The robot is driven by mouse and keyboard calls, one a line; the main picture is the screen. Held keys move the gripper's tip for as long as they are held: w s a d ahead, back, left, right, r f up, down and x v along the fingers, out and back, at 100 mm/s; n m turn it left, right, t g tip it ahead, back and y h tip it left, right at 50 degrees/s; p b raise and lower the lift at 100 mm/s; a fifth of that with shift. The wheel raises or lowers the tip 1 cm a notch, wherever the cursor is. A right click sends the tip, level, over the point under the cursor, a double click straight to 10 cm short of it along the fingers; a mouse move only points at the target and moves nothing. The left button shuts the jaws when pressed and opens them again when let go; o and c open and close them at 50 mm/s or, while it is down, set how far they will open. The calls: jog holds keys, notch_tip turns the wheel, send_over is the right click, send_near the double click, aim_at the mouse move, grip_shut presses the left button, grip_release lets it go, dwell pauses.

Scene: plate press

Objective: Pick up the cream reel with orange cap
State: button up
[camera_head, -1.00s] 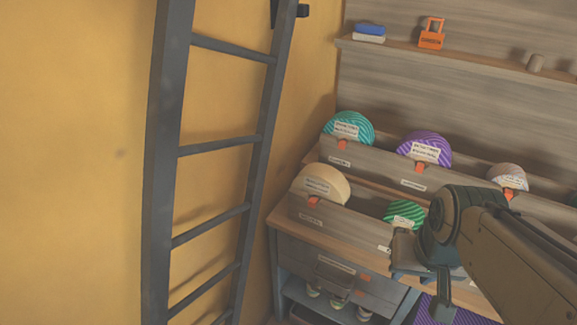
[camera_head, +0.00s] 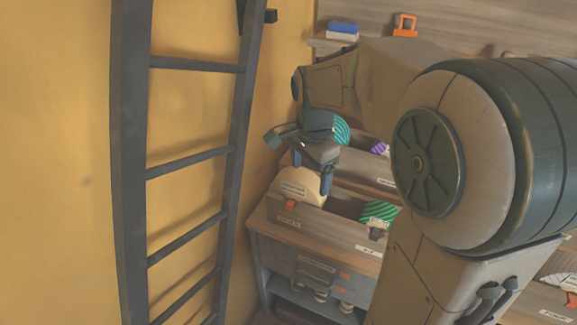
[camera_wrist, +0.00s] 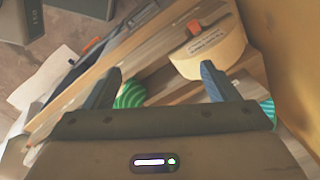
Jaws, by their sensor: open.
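The cream reel (camera_head: 301,188) stands in the front wooden rack at its left end, with a paper label and an orange tab low on its front. In the wrist view the reel (camera_wrist: 212,52) is ahead of the fingers and to the right, its orange cap (camera_wrist: 194,27) facing up-left. My gripper (camera_head: 312,176) is above and close to the reel in the head view. In the wrist view my gripper (camera_wrist: 160,82) is open with nothing between its fingers. I cannot tell whether a finger touches the reel.
A green striped reel (camera_head: 379,212) stands to the right in the same rack. A teal reel (camera_head: 341,130) and a purple reel (camera_head: 379,147) are in the rear row, partly hidden by my arm. A dark ladder (camera_head: 128,170) leans by the yellow wall on the left.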

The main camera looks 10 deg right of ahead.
aim_at(297, 173)
jog(key=w+m+p, duration=0.1)
jog(key=w+m, duration=0.3)
jog(key=w+f+m+g+p, duration=0.1)
jog(key=w+m, duration=0.3)
jog(key=w+a+f+m+h+p, duration=0.1)
jog(key=w+m, duration=0.3)
jog(key=w, duration=0.1)
jog(key=shift+a+f+g, duration=0.1)
jog(key=shift+f+g, duration=0.1)
jog(key=shift+g, duration=0.2)
jog(key=f, duration=0.2)
jog(key=f+p, duration=0.1)
jog(key=f, duration=0.2)
jog(key=d+f, duration=0.1)
jog(key=f, duration=0.1)
jog(key=shift+s+f, duration=0.25)
jog(key=shift+f, duration=0.15)
jog(key=shift+s+d+f+p, duration=0.15)
jog(key=shift+f+p, duration=0.45)
jog(key=shift+f, duration=0.8)
jog(key=shift+s+d+f+p, duration=0.15)
jog(key=shift+f+p, duration=0.45)
jog(key=shift+f, duration=0.75)
jog(key=shift+w+r, duration=0.1)
jog(key=shift+w, duration=0.05)
grip_shut()
jog(key=shift+r, duration=0.15)
